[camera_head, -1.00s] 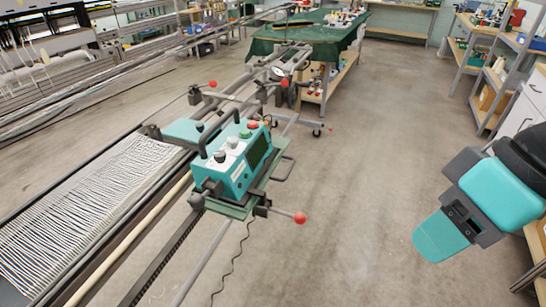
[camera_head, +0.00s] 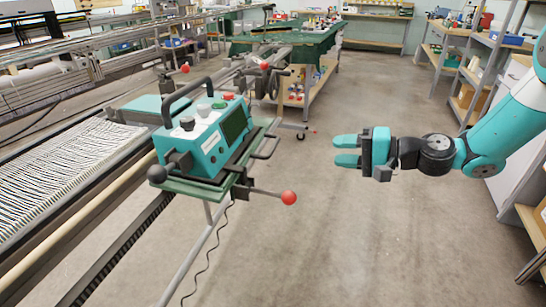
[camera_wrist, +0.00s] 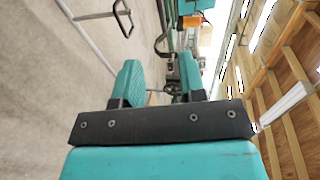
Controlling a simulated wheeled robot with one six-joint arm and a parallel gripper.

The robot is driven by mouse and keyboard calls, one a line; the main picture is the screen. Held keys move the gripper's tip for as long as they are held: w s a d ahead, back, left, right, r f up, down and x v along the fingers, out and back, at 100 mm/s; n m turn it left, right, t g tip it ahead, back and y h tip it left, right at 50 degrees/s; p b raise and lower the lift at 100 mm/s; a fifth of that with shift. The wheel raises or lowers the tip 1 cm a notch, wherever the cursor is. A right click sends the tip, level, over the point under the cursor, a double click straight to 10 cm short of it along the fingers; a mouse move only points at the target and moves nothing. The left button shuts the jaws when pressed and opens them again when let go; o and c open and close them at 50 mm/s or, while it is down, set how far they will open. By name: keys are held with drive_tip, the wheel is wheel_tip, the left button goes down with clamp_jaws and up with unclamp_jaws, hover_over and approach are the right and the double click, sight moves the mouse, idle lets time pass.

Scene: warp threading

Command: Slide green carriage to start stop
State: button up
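The green carriage (camera_head: 208,143) is a teal control box on a dark green plate, seated on the long rail (camera_head: 115,247) at centre left of the head view. It has a dark carrying handle on top and a dark side handle (camera_head: 266,147). A rod with a red ball knob (camera_head: 289,197) sticks out from its lower right. My gripper (camera_head: 336,150) is to the right of the carriage, clear of it, over open floor. Its two teal fingers are apart with nothing between them; the wrist view shows them too (camera_wrist: 160,82). I cannot identify the start stop.
White warp threads (camera_head: 60,170) stretch left of the rail. A green-covered table (camera_head: 290,42) stands behind. Shelves (camera_head: 480,85) line the right side. The floor (camera_head: 330,240) between the rail and the shelves is clear. A thin cable hangs below the carriage.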

sight(273, 147)
drive_tip(key=x, duration=1.7)
drive_tip(key=shift+s+p, duration=0.1)
drive_tip(key=shift+p, duration=0.3)
clamp_jaws()
